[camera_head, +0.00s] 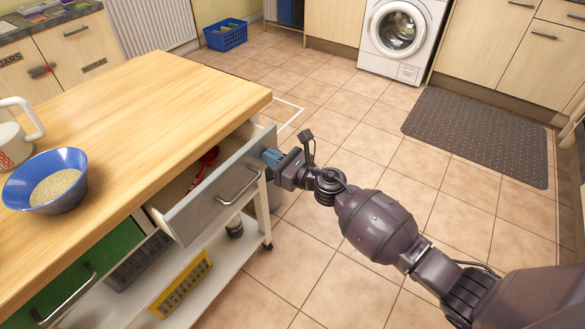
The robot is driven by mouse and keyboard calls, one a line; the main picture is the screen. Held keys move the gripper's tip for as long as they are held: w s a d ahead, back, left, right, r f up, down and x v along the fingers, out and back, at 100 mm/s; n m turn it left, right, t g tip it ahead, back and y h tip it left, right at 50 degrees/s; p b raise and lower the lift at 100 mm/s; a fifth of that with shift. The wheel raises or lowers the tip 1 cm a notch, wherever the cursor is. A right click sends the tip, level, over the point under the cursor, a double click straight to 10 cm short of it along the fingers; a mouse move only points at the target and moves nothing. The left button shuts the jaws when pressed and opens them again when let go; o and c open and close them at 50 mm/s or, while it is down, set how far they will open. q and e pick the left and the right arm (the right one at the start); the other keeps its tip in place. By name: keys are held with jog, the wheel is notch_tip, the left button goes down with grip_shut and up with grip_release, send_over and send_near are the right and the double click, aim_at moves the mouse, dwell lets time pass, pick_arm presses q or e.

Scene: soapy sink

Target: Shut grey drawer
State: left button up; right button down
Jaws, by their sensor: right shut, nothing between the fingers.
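The grey drawer (207,203) stands partly open under the wooden top of a kitchen trolley. Its front has a metal bar handle (238,187), and a red utensil (206,163) lies inside. My right gripper (270,157) is shut and empty. Its blue fingertips are at the upper right end of the drawer front, close to its top edge. I cannot tell whether they touch it. My left gripper is not in view.
The wooden top (130,110) holds a blue bowl (47,180) of grain and a white mug (14,143). A green drawer (82,269) sits left of the grey one. A yellow basket (182,284) is on the lower shelf. Tiled floor (330,240) lies open to the right.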

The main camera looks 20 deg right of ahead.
jog(key=b+x, duration=0.1)
jog(key=x, duration=0.8)
jog(key=shift+f+b, duration=0.15)
jog(key=shift+b, duration=0.2)
jog(key=shift+w+a, duration=0.2)
jog(key=shift+w, duration=0.05)
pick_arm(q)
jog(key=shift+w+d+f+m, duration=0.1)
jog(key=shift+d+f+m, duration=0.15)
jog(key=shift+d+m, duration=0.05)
pick_arm(e)
jog(key=shift+w+r, duration=0.15)
jog(key=shift+r, duration=0.2)
jog(key=shift+r, duration=0.15)
